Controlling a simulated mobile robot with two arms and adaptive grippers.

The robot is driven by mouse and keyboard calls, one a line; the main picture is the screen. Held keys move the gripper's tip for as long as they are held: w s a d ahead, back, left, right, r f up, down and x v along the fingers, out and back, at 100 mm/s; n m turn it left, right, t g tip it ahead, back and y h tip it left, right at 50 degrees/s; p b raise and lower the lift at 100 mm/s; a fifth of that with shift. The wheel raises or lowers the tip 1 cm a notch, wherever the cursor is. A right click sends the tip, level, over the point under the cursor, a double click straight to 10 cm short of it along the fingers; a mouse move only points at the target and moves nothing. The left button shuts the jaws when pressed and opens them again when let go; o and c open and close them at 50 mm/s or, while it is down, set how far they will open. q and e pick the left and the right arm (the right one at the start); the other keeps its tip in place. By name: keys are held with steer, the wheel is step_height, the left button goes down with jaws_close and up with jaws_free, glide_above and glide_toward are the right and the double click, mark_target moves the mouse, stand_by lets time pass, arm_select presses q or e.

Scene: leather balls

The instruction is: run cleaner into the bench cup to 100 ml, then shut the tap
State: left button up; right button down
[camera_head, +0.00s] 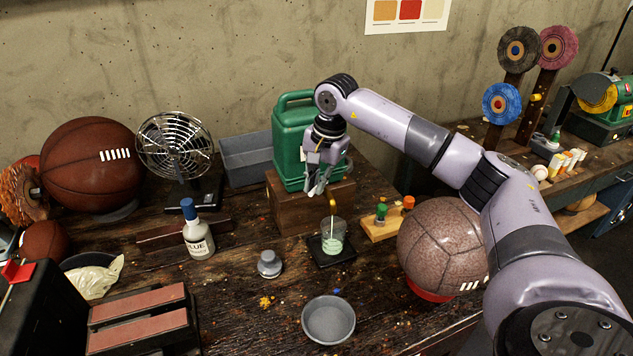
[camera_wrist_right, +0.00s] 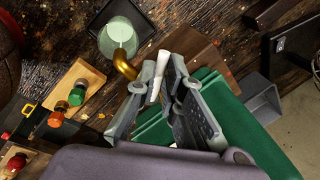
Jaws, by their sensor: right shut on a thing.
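The green cleaner can (camera_head: 292,140) stands on a wooden block (camera_head: 290,207), with its brass tap spout (camera_head: 332,206) hanging over the bench cup (camera_head: 333,228). The clear cup stands upright on a dark square pad (camera_head: 343,260) and holds pale green liquid low down. The cup (camera_wrist_right: 120,35) and brass spout (camera_wrist_right: 125,66) also show in the right wrist view. My right gripper (camera_head: 318,188) is at the tap, shut on its white lever (camera_wrist_right: 161,68). Volume marks on the cup are too small to read. My left gripper is out of view.
A wooden rack with small bottles (camera_head: 383,228) and a brown ball (camera_head: 440,245) stand right of the cup. A grey knob-topped weight (camera_head: 269,264), glue bottle (camera_head: 198,235) and round grey dish (camera_head: 329,320) stand left and in front. A metal fan (camera_head: 177,150) is behind.

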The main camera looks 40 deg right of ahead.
steer(key=c, duration=1.7)
jaws_free()
steer(key=shift+r, duration=0.15)
steer(key=r, duration=0.3)
steer(key=s+r, duration=0.1)
steer(key=r, duration=0.3)
steer(key=s+r, duration=0.1)
steer(key=r, duration=0.3)
steer(key=shift+d+r, duration=0.25)
steer(key=shift+d, duration=0.15)
